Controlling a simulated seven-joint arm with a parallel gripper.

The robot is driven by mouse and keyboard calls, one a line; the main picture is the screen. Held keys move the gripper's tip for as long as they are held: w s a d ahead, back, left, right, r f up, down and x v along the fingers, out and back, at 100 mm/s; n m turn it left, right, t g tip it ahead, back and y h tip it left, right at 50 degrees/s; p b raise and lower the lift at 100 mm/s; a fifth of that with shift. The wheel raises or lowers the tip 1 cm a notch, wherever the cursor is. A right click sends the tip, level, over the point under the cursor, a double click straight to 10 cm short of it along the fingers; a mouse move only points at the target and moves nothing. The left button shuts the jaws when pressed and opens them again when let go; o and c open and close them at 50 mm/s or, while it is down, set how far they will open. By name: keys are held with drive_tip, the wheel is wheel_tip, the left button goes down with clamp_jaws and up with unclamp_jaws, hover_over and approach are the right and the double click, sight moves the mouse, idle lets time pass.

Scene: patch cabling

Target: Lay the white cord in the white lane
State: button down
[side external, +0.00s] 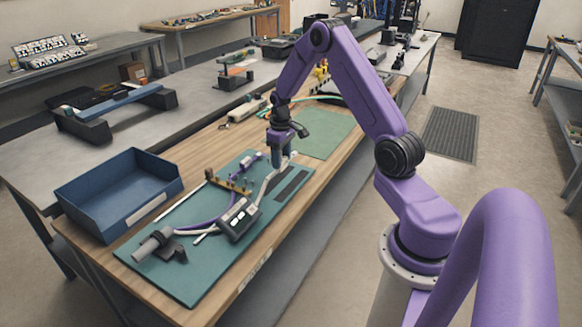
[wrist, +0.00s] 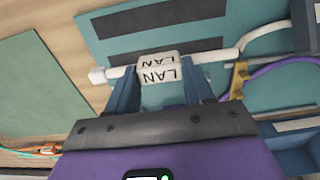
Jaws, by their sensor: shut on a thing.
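My gripper (side external: 279,163) is over the far part of the teal board (side external: 190,280). In the wrist view my gripper (wrist: 160,88) is shut on the white cord (wrist: 255,34) at a white block marked LAN (wrist: 157,74). A white plug end (wrist: 97,76) sticks out to the left. In the side view the white cord (side external: 262,190) runs from my gripper down to a dark box (side external: 239,217) on the board. Two dark strips (wrist: 158,15) (wrist: 165,51) lie beyond the gripper. I cannot tell which lane is the white one.
A purple cord (wrist: 272,64) runs by a brass clip (wrist: 238,80), right of the gripper in the wrist view. A blue bin (side external: 117,195) stands left of the board. A grey cylinder (side external: 152,244) sits at the board's near end. A green mat (side external: 322,132) lies clear beyond.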

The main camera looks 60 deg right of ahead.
drive_tip(key=w+r, duration=0.4)
drive_tip(key=w, duration=0.4)
drive_tip(key=shift+a, duration=0.2)
drive_tip(key=shift+w, duration=0.1)
drive_tip(key=shift+f, duration=2.5)
wheel_tip(320, 180, up, 5)
drive_tip(key=shift+r, duration=0.1)
drive_tip(key=shift+f, duration=2.6)
drive_tip(key=shift+f, duration=1.95)
